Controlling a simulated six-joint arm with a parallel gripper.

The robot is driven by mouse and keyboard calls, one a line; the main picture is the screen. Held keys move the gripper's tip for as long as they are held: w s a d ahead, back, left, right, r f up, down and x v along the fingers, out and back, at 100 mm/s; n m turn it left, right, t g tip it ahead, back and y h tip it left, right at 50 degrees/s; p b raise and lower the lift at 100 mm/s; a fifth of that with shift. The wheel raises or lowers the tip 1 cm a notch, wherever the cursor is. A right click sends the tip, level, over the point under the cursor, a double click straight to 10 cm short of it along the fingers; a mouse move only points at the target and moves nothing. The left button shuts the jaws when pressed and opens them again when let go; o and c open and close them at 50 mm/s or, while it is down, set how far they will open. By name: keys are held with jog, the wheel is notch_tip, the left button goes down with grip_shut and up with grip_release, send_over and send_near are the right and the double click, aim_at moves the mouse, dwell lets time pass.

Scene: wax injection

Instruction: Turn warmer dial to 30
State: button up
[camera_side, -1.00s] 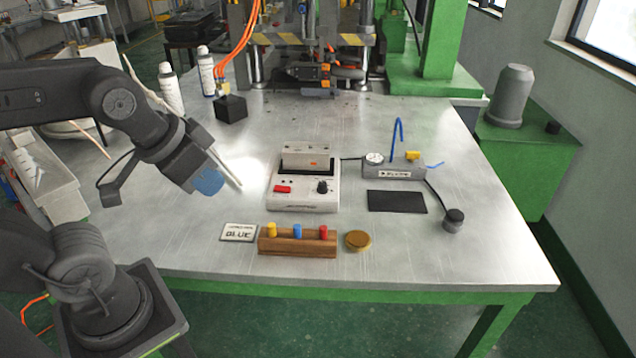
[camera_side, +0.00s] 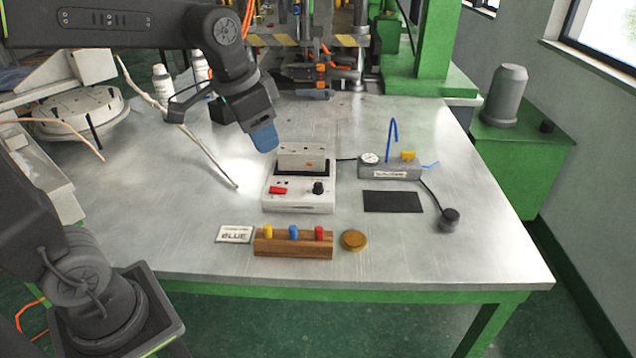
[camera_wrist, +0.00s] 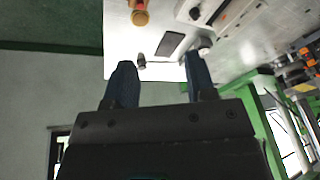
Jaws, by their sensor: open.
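The warmer (camera_side: 299,196) is a white box on the metal table with a block on top, a red switch (camera_side: 278,190) and a black dial (camera_side: 318,188) on its front. The dial's setting is too small to read. My gripper (camera_side: 264,138) has blue fingers and hangs above and behind the warmer's left side, apart from it. In the wrist view the two fingers of my gripper (camera_wrist: 160,85) are spread with nothing between them. Part of the white warmer (camera_wrist: 205,12) shows at the top of that view.
A gauge block (camera_side: 390,172), dark mat (camera_side: 393,201) and black knob (camera_side: 449,219) lie to the right. The table's left side is mostly clear.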

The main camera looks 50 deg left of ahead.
jog(key=shift+o, duration=0.2)
jog(key=w+a+f+m+g, duration=0.1)
jog(key=w+a+f+m, duration=0.1)
jog(key=w, duration=0.8)
jog(key=shift+w+a+f+g, duration=0.2)
jog(key=shift+a+f+g, duration=0.2)
jog(key=shift+a+f, duration=0.05)
jog(key=m+g, duration=0.2)
jog(key=m, duration=0.1)
send_over(318, 183)
notch_tip(318, 183, down, 7)
notch_tip(318, 183, down, 14)
jog(key=shift+r, duration=0.1)
jog(key=shift+c, duration=0.3)
jog(key=c, duration=0.8)
jog(key=shift+c, duration=0.3)
